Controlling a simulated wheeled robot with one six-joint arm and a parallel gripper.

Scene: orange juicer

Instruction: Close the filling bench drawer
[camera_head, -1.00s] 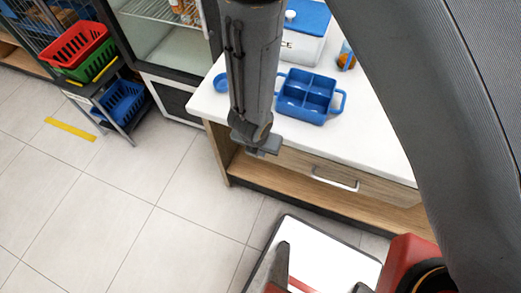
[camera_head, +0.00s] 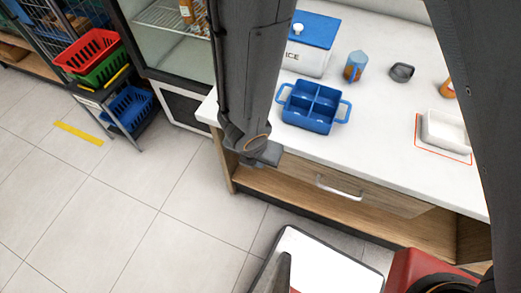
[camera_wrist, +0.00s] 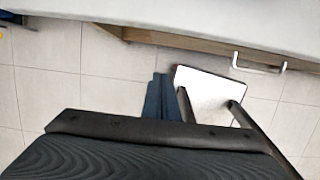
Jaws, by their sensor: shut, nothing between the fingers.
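The bench drawer (camera_head: 395,199) has a wooden front with a pale bar handle (camera_head: 338,188), just under the white bench top. Its front looks close to the bench face; I cannot tell whether a small gap is left. In the wrist view, the handle (camera_wrist: 258,62) is at upper right, along the bench edge. My gripper (camera_wrist: 162,82) shows there as dark fingers close together, shut and empty, over floor tiles and apart from the handle. In the head view, my arm hides the drawer's left end, and the fingertips are not clear.
On the bench top (camera_head: 390,150) are a blue divided caddy (camera_head: 312,108), a white box with blue lid (camera_head: 308,45), a blue-and-orange cup (camera_head: 355,65), a dark grey cup (camera_head: 402,72) and a white tray (camera_head: 445,130).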

